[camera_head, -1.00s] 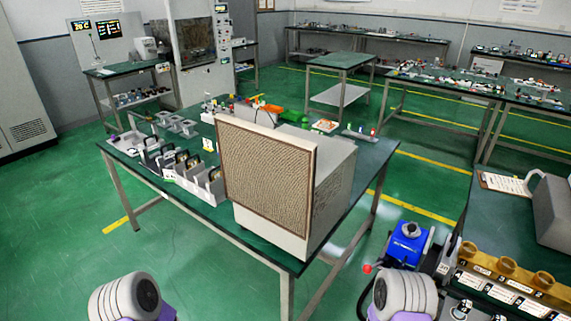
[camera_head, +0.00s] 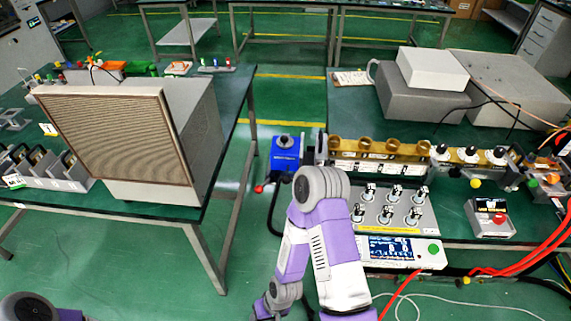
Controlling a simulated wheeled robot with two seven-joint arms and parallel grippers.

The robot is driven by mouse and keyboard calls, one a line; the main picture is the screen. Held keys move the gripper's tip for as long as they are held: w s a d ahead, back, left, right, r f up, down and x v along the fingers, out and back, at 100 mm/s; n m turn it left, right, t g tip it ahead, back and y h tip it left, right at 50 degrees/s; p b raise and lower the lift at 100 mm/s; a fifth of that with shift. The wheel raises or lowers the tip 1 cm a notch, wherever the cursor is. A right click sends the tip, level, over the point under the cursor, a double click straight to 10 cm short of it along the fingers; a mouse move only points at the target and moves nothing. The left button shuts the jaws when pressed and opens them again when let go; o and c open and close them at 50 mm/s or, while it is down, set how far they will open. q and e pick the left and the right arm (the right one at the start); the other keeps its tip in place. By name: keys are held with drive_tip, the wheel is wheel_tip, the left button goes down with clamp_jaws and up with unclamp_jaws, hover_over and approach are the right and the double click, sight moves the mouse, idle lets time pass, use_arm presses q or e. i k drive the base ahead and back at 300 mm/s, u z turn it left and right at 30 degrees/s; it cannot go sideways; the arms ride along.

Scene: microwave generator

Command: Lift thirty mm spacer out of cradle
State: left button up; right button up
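A gold-coloured rack (camera_head: 395,150) with several brass ring-shaped pieces stands on the right-hand bench. One brass piece (camera_head: 366,145) sits in it near the left end, with white labels along the front. I cannot read the labels, so I cannot tell which piece, if any, is the thirty mm spacer. My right arm, white and purple, rises from the bottom middle in front of the bench. Its gripper does not show.
A control box (camera_head: 390,215) with several knobs stands before the rack, partly behind my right arm. A blue device (camera_head: 286,148) stands left of the rack. Grey boxes (camera_head: 425,100) fill the bench's back. A large mesh-fronted box (camera_head: 120,135) stands on the left table. Red cables (camera_head: 520,250) cross the right.

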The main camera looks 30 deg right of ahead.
sight(319, 159)
drive_tip(key=z, duration=1.35)
drive_tip(key=k, duration=0.5)
drive_tip(key=z, duration=0.45)
drive_tip(key=i, duration=0.85)
drive_tip(key=u, duration=0.6)
